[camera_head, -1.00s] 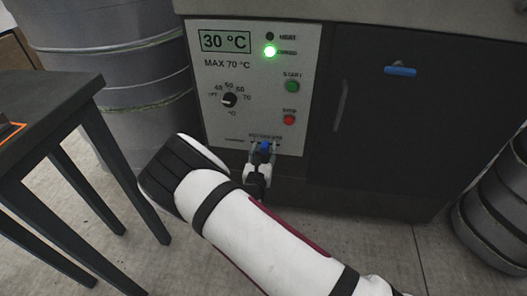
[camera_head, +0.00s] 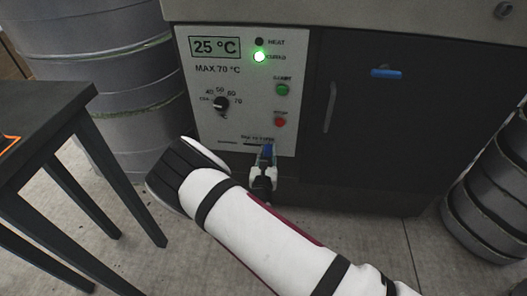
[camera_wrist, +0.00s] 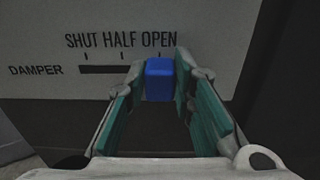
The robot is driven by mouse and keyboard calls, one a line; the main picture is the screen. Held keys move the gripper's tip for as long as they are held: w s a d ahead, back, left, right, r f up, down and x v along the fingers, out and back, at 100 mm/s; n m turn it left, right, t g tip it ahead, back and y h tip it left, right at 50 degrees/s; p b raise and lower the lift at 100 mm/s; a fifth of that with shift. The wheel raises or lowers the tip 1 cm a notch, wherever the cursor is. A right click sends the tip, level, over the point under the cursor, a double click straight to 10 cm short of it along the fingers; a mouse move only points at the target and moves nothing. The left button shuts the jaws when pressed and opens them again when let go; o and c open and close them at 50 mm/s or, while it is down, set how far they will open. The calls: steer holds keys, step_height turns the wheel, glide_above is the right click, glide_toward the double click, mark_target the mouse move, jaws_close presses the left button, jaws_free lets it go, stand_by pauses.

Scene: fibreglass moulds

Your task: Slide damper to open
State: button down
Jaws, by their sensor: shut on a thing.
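The damper's blue knob (camera_wrist: 160,80) sits at the right end of its dark slot (camera_wrist: 105,70) in the wrist view, below the printed word OPEN. The slot to its left, under SHUT and HALF, is bare. My gripper (camera_wrist: 160,72) has one teal-padded finger on each side of the knob and is shut on it. In the head view the knob (camera_head: 267,151) shows at the bottom right of the white control panel (camera_head: 215,125), with my gripper (camera_head: 266,158) around it.
The panel has a display (camera_head: 214,46) reading 25 °C, a lit green lamp (camera_head: 259,57), a dial (camera_head: 221,104), a green button (camera_head: 282,90) and a red button (camera_head: 280,122). A dark door (camera_head: 385,120) is right of it. A dark table (camera_head: 45,112) stands left.

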steer(key=shift+d, duration=0.25)
steer(key=c, duration=1.4)
jaws_free()
steer(key=shift+o, duration=0.2)
steer(key=shift+s, duration=0.2)
steer(key=s, duration=1.1)
steer(key=shift+s+a, duration=0.2)
steer(key=shift+s, duration=0.1)
